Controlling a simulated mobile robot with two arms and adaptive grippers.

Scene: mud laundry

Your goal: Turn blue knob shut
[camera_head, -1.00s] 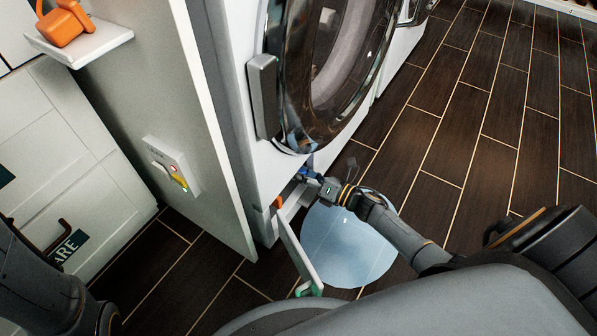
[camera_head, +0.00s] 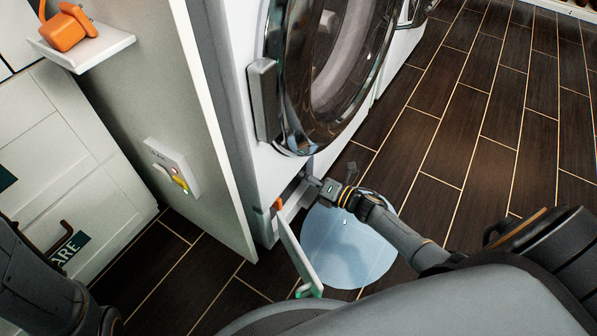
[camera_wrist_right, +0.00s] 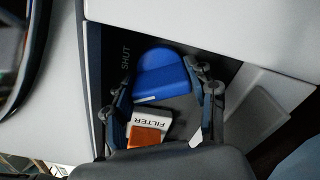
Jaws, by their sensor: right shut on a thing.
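The blue knob (camera_wrist_right: 165,76) sits in a dark recess in the right wrist view, beside the printed word SHUT (camera_wrist_right: 126,58). My right gripper (camera_wrist_right: 164,90) has one finger on each side of it and is shut on it. In the head view my right gripper (camera_head: 308,179) reaches into the low opening at the washer's base, and the knob is hidden there. My left arm shows at the lower left edge, but its gripper is out of view.
A white FILTER label (camera_wrist_right: 151,122) and an orange part (camera_wrist_right: 146,136) are near the knob. The open flap (camera_head: 297,250) hangs beside a puddle (camera_head: 345,245) on the floor. The washer door (camera_head: 325,80) is above. A wall switch panel (camera_head: 172,167) is at left.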

